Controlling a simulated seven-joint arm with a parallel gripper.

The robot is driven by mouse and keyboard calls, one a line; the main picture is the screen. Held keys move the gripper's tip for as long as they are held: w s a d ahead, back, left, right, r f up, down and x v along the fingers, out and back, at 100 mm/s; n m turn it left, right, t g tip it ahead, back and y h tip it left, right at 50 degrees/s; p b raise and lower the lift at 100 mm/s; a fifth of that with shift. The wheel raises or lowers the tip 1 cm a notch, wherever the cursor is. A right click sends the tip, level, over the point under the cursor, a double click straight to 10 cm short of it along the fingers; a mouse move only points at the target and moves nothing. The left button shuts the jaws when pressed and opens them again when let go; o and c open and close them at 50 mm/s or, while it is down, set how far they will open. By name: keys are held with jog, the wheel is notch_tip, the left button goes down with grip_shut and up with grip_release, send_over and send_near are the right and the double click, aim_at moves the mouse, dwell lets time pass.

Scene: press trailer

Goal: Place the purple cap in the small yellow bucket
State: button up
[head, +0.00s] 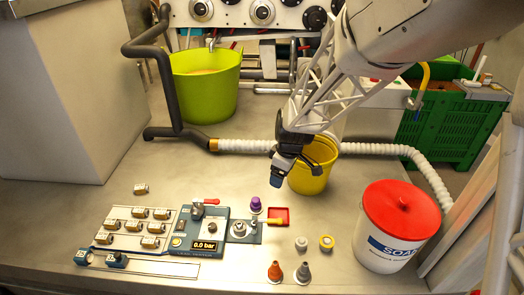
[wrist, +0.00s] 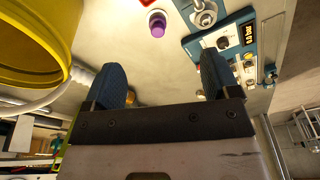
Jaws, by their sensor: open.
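The purple cap (head: 255,204) stands on the table beside the blue-grey press panel, left of a small red tray. It also shows in the wrist view (wrist: 157,24), beyond my fingertips and between them. The small yellow bucket (head: 311,178) stands behind the cap to the right, partly hidden by my gripper in the head view. Its side and rim fill the upper left of the wrist view (wrist: 38,40). My gripper (head: 281,173) hangs in the air in front of the bucket's left side. In the wrist view its two blue fingers (wrist: 163,80) are apart with nothing between them.
A red tray (head: 278,215) lies right of the cap. The press panel (head: 205,232) with a gauge display is to the left. A red-lidded soap bucket (head: 393,225) stands at right. Small orange and grey cones (head: 274,271) sit in front. A green tub (head: 204,85) stands behind.

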aim_at(256, 199)
jog(key=w+a+f+n, duration=0.1)
jog(key=w+a+f, duration=0.1)
jog(key=f, duration=0.3)
jog(key=w+a+f+n, duration=0.2)
jog(key=a+f, duration=0.1)
jog(key=f, duration=0.1)
jog(key=w+a+f+n, duration=0.1)
jog(key=w+a+f, duration=0.1)
jog(key=f, duration=0.3)
jog(key=shift+a+f+n+g, duration=0.3)
jog(key=shift+a+n+g, duration=0.1)
jog(key=shift+a+f, duration=0.15)
jog(key=shift+f, duration=1.1)
jog(key=shift+f, duration=0.1)
jog(key=shift+w+a+f, duration=0.1)
jog(key=shift+a+f, duration=0.1)
jog(key=shift+f, duration=1.05)
jog(key=shift+a+f, duration=0.2)
jog(key=shift+f, duration=1.05)
